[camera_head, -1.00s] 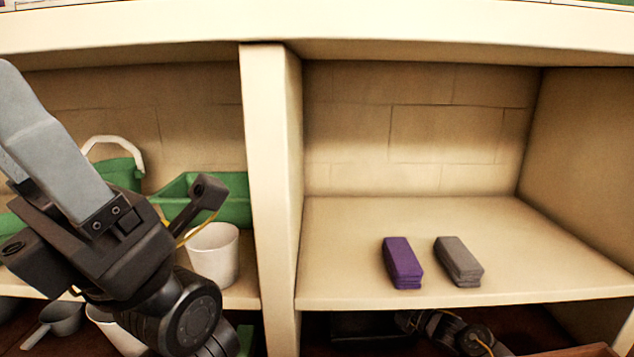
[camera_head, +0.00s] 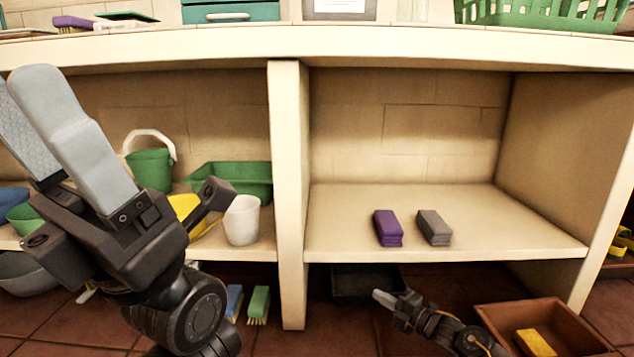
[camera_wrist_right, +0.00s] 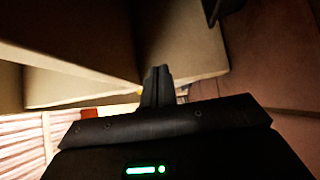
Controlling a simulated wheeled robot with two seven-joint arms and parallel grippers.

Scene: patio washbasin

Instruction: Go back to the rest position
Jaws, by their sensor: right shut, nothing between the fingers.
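My left gripper (camera_head: 24,78) is large at the left of the head view. Its pale grey fingers point up, stand apart and hold nothing visible. It is in front of the left shelf bay. My right gripper (camera_head: 380,297) is low in the middle of the head view, below the right shelf, its fingers pointing left. It is shut and empty. Its dark fingers also show in the right wrist view (camera_wrist_right: 157,72), with nothing between them.
A cream shelf (camera_head: 450,246) holds a purple block (camera_head: 387,228) and a grey block (camera_head: 434,227). A divider (camera_head: 291,190) separates the left bay, with a white cup (camera_head: 241,221) and green bucket (camera_head: 152,169). A brown crate (camera_head: 575,325) and dark tray (camera_head: 365,284) are on the floor.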

